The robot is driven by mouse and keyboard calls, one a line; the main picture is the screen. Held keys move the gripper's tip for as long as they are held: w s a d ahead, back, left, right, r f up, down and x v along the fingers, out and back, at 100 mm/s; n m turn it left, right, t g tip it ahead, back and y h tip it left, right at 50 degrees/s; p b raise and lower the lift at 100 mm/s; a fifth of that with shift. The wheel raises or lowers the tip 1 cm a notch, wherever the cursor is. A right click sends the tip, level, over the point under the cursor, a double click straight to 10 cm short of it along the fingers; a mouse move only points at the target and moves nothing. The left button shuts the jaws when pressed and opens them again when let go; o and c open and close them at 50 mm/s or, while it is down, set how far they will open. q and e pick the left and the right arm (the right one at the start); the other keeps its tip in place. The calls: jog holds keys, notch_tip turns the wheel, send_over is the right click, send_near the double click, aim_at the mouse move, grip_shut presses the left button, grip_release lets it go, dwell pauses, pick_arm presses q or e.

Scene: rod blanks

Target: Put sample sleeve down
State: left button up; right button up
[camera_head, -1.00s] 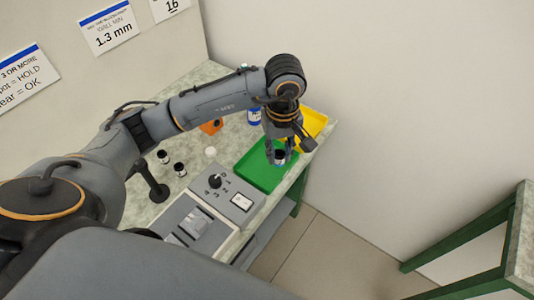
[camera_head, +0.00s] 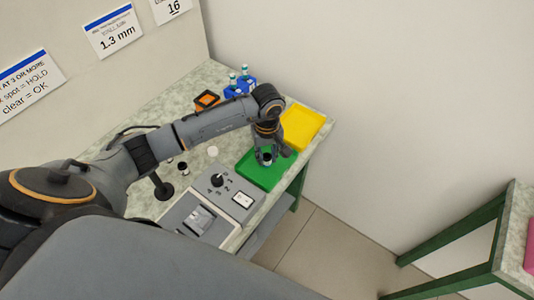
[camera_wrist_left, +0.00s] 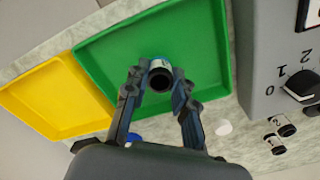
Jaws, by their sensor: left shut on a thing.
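The sample sleeve (camera_wrist_left: 160,72) is a short dark cylinder with a white band and a dark open end. It also shows small in the head view (camera_head: 267,158), over the green tray (camera_head: 285,174). My left gripper (camera_head: 266,161) is shut on it, with one finger on each side in the left wrist view (camera_wrist_left: 159,80). The green tray also fills the middle of the wrist view (camera_wrist_left: 205,35). I cannot tell whether the sleeve touches the tray floor. My right gripper is not in view.
A yellow tray (camera_head: 318,127) adjoins the green one. A grey control box with a knob (camera_head: 217,181) stands in front. Other sleeves (camera_wrist_left: 287,130), a white disc (camera_head: 212,151), an orange item (camera_head: 207,99) and a blue rack (camera_head: 246,86) are on the bench.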

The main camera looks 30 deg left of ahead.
pick_arm(q)
jog(key=shift+f, duration=0.25)
jog(key=o, duration=0.8)
jog(key=shift+r, duration=0.1)
jog(key=shift+r, duration=0.15)
jog(key=shift+w+r, duration=0.1)
jog(key=shift+r, duration=0.25)
jog(key=shift+r+b, duration=1.55)
jog(key=shift+r, duration=4.1)
